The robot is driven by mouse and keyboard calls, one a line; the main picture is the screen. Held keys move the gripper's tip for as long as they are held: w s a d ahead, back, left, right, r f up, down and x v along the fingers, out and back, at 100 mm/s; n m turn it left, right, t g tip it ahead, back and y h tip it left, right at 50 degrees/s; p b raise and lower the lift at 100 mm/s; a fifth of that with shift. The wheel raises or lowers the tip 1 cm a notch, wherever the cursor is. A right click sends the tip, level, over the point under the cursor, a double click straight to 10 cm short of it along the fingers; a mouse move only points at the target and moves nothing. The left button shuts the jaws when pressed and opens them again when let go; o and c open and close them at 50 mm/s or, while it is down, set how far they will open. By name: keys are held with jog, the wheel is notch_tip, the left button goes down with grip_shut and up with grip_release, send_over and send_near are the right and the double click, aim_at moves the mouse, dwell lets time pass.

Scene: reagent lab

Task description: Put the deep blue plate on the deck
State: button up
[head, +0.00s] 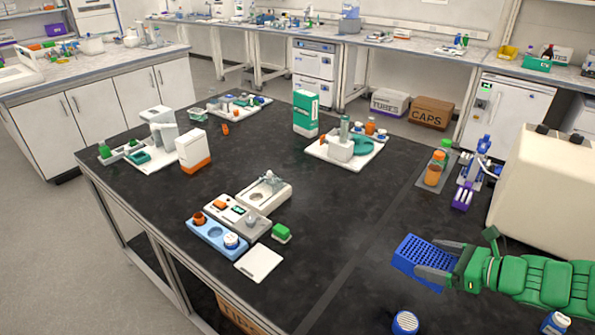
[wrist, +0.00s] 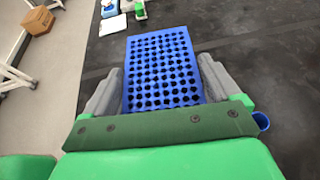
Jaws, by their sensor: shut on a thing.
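The deep blue plate (head: 416,255), a block with a grid of round wells, is held in my gripper (head: 424,258) above the right front part of the black bench. In the wrist view the plate (wrist: 162,68) lies between the two grey fingers, one along each side. No surface shows a label that marks it as the deck. Possible candidates are a white flat slab (head: 259,263) at the bench's front and a white tray (head: 325,155) farther back. Both are apart from the plate.
A light blue holder (head: 212,234), grey units (head: 235,217) and a green-topped block (head: 281,233) cluster at the front left. Bottles and a purple rack (head: 462,197) stand at the right by a large cream machine (head: 555,185). A blue-capped item (head: 405,322) stands near my gripper.

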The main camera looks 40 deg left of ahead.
jog(key=s+a+n+g, duration=0.1)
jog(key=a, duration=2.2)
jog(key=shift+a, duration=0.2)
jog(key=w+a+f, duration=0.2)
jog(key=w+f, duration=0.1)
jog(key=w+a+f, duration=0.3)
jog(key=w, duration=0.1)
jog(key=w+a+f, duration=0.3)
jog(key=shift+w+a+f, duration=0.15)
jog(key=shift+w+a, duration=0.05)
jog(key=shift+a, duration=0.05)
jog(key=shift+w+a+f, duration=0.2)
jog(key=shift+w+f, duration=0.05)
jog(key=shift+f, duration=1.55)
jog(key=shift+f, duration=0.1)
